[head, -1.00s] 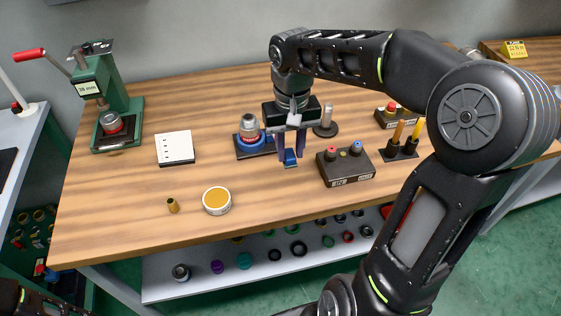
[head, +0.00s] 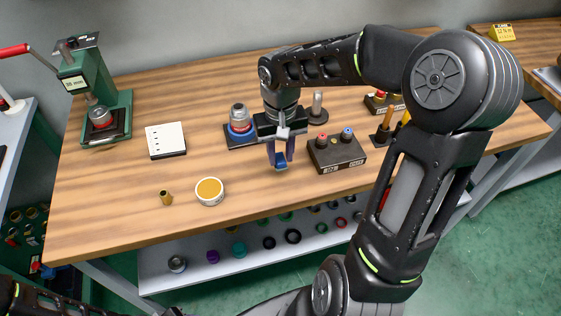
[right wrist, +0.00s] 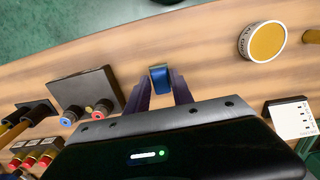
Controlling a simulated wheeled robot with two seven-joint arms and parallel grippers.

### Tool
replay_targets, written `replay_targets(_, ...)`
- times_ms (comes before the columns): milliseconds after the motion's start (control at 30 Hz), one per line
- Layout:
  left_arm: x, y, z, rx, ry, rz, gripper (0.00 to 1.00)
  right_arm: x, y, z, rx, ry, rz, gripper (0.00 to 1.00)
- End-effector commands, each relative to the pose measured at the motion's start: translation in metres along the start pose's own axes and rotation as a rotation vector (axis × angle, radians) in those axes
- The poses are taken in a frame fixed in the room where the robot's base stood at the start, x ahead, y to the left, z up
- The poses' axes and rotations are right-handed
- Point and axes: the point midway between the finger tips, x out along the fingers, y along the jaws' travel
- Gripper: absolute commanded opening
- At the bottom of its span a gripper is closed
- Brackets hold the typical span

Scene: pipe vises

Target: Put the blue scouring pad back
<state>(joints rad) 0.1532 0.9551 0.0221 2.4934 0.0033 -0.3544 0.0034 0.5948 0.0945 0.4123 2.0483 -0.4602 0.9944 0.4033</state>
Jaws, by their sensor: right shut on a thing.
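The blue scouring pad (head: 281,168) is a small blue block between the fingertips of my right gripper (head: 281,160), which is shut on it. In the right wrist view the pad (right wrist: 160,77) shows between the two purple fingers (right wrist: 158,92). The gripper points down over the front middle of the wooden table (head: 110,220), left of a dark block with a red and a blue knob. I cannot tell how high the pad is above the wood. Part of my left arm shows at the bottom left, but its gripper is out of view.
The dark knobbed block (head: 338,155) is close to the right. A blue-based fixture (head: 239,130) stands behind left. A round orange-topped tin (head: 209,191), a brass piece (head: 166,198) and a white block (head: 166,140) are farther left. A green press (head: 100,95) stands at the back left.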

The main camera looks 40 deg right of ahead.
Motion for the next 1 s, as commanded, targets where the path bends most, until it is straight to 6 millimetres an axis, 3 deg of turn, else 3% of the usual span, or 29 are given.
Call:
replay_targets(200,0.000,0.000,0.000,0.000,0.000,0.000,0.36,0.003,0.000,0.000,0.000,-0.001,0.000,0.00)
replay_targets(500,-0.003,0.001,0.000,-0.001,-0.001,-0.001,0.36,0.036,0.000,0.001,-0.001,-0.001,0.000,0.00)
replay_targets(833,0.000,0.000,0.000,0.000,-0.001,-0.001,0.36,0.040,0.000,0.000,-0.001,0.000,0.000,0.00)
replay_targets(867,-0.001,0.000,0.000,0.000,-0.001,0.000,0.36,0.038,0.000,0.000,-0.001,0.000,0.000,0.31)
replay_targets(1000,-0.001,0.001,0.000,0.000,-0.001,0.000,0.36,0.038,0.000,0.000,-0.001,0.000,0.000,0.42)
